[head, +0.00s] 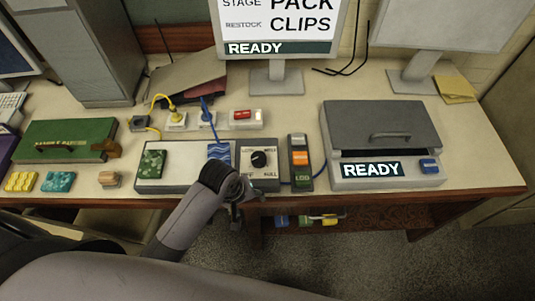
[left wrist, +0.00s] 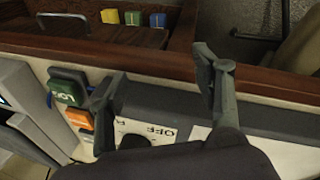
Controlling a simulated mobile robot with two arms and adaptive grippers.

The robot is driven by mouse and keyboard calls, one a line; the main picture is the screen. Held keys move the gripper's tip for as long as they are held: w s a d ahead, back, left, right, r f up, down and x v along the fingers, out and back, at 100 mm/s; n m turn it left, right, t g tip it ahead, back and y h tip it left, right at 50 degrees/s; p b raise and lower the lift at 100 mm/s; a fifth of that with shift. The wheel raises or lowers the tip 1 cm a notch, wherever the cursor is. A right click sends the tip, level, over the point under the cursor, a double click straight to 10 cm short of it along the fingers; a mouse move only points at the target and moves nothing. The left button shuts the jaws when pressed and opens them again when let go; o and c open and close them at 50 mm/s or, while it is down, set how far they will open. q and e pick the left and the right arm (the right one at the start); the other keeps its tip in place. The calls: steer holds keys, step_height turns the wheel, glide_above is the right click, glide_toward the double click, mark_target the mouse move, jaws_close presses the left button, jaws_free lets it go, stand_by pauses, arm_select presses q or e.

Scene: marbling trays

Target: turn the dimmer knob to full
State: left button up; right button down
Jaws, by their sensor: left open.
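The dimmer knob (head: 259,158) is a round black knob on a white plate, on the right part of a grey control box (head: 190,186). Its lower labels read OFF and FULL. A small light mark on it seems to point to the upper left, but it is too small to be sure. My left gripper (head: 238,208) is open and empty, at the box's front edge, below and left of the knob. In the left wrist view my fingers (left wrist: 160,88) are spread over the box edge, and the dark knob (left wrist: 135,141) shows partly behind them. My right gripper is not in view.
A green patterned tile (head: 151,164) and a blue wavy one (head: 219,152) lie on the box. A switch strip (head: 299,160) stands close right of the knob. A grey lidded machine (head: 380,125) reads READY further right. The wooden table edge (head: 470,197) runs along the front.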

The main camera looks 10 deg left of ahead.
arm_select(q)
steer(key=w+r+n, duration=0.1)
steer(key=w+d+r+n, duration=0.1)
steer(key=w, duration=0.1)
steer(key=w+r+n, duration=0.1)
steer(key=r+n, duration=0.1)
steer(key=shift+w+d, duration=0.2)
steer(key=shift+d, duration=0.1)
steer(key=w+r+n+g+p, duration=0.1)
steer(key=w+r+n, duration=0.4)
steer(key=r+n, duration=0.1)
step_height(320, 180, up, 10)
steer(key=n+g+y+p, duration=0.1)
steer(key=n+y, duration=0.1)
steer(key=n, duration=0.7)
glide_above(258, 156)
step_height(258, 156, down, 9)
steer(key=shift+s+d+f+b, duration=0.15)
steer(key=shift+f+b, duration=0.05)
steer(key=shift+b, duration=0.6)
step_height(258, 156, down, 7)
steer(key=shift+r+p, duration=0.1)
steer(key=shift+p, duration=0.8)
steer(key=shift+f, duration=0.55)
